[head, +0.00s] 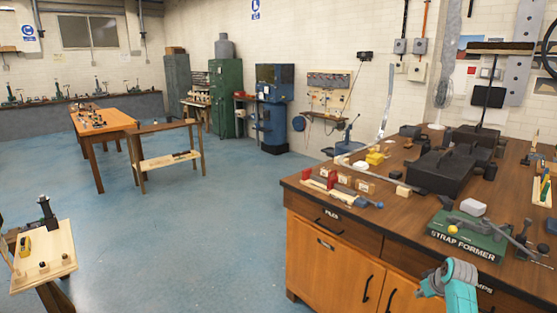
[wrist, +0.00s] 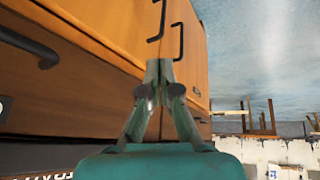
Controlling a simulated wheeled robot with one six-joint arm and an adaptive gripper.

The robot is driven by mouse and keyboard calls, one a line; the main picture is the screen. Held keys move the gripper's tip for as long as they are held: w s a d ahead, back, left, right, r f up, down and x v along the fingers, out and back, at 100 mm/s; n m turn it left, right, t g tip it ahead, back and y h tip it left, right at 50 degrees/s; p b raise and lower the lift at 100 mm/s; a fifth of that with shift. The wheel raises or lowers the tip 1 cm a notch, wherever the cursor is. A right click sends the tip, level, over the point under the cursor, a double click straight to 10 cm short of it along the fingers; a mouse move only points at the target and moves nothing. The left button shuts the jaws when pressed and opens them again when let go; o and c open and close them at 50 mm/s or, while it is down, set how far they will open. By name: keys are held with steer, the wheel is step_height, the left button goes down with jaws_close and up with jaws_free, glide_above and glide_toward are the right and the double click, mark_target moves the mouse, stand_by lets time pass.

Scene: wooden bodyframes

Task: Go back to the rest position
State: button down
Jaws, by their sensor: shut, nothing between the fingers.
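My gripper (wrist: 160,68) shows in the wrist view with its two green fingers together and nothing between them. It is in front of the orange wooden cabinet fronts of the workbench, apart from any loose object. In the head view, a grey and teal part of my arm shows at the lower right, in front of the workbench (head: 335,270). The fingertips cannot be made out in that view.
The green strap former (head: 468,236) stands near the bench's front edge, close to my arm. Black cabinet handles (wrist: 177,42) stick out near my gripper. A small wooden stand (head: 45,258) is at the lower left. The blue floor (head: 190,240) between is clear.

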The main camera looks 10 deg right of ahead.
steer(key=s+a+f+t, duration=0.1)
steer(key=s+a+f, duration=0.4)
steer(key=a+f, duration=0.15)
steer(key=s+a+f+t+h, duration=0.1)
steer(key=s+a+f, duration=0.35)
steer(key=a, duration=0.35)
steer(key=s+a+f, duration=0.4)
steer(key=a+f, duration=0.2)
steer(key=a, duration=0.2)
steer(key=s+a+f+t, duration=0.1)
steer(key=s+a+t, duration=0.1)
steer(key=s+a, duration=0.65)
steer(key=s+a+r+t, duration=0.1)
steer(key=s+a+r, duration=0.3)
steer(key=s, duration=0.5)
steer(key=s+a+r+t, duration=0.1)
steer(key=s+a+r, duration=0.3)
steer(key=s, duration=0.6)
steer(key=s+a+r+t+y, duration=0.1)
steer(key=s+a+r, duration=0.1)
steer(key=s+r, duration=0.4)
steer(key=s+a+r+t+y, duration=0.1)
steer(key=s+r, duration=0.5)
steer(key=r, duration=0.6)
steer(key=shift+s+a+r+t, duration=0.3)
steer(key=shift+a+r+t, duration=0.1)
steer(key=shift+a, duration=0.05)
